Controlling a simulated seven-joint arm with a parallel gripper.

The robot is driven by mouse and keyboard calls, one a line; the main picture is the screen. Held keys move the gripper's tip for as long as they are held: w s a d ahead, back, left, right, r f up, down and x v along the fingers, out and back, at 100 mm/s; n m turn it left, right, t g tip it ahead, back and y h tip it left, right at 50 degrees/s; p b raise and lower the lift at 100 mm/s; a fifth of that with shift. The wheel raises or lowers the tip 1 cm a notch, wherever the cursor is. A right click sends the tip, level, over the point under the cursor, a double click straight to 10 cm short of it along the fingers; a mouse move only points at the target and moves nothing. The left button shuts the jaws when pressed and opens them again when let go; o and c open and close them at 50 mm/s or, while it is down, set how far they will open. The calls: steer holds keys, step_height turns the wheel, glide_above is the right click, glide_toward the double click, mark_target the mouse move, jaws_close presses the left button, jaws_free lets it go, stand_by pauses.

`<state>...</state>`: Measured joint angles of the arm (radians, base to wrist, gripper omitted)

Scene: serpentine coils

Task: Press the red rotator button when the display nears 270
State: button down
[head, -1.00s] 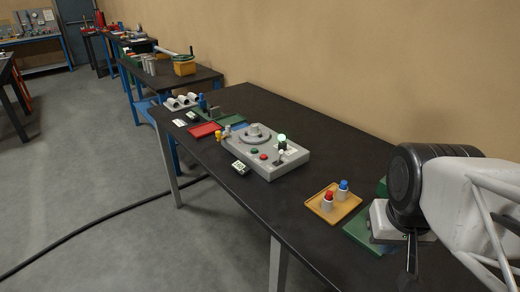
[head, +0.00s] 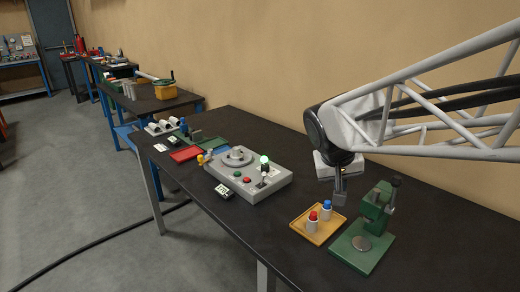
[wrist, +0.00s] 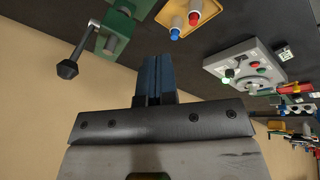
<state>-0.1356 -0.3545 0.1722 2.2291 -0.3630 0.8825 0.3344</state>
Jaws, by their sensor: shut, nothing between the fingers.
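The red button (head: 247,180) sits on top of a grey box (head: 275,187), beside a green button (head: 238,174). The red button also shows in the wrist view (wrist: 262,71). A round grey rotator (head: 237,157) is at the back of the box. My gripper (head: 340,199) is shut and empty, pointing down in the air to the right of the box. Its dark fingers show together in the wrist view (wrist: 152,64).
A lit green lamp (head: 264,160) and a small lever stand on the box near the red button. An orange tray (head: 300,229) with red- and blue-topped cylinders lies right of it. A green press (head: 376,207) stands farther right. Red and green trays lie left.

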steer(key=w+a+h, duration=0.1)
steer(key=w+a, duration=0.4)
steer(key=w, duration=0.7)
steer(key=n+t+h, duration=0.1)
steer(key=n+t, duration=0.1)
steer(key=t, duration=0.3)
glide_above(245, 178)
step_height(245, 178, down, 12)
steer(key=shift+s+d+f, duration=0.1)
steer(key=shift+f, duration=0.05)
steer(key=shift+f, duration=4.2)
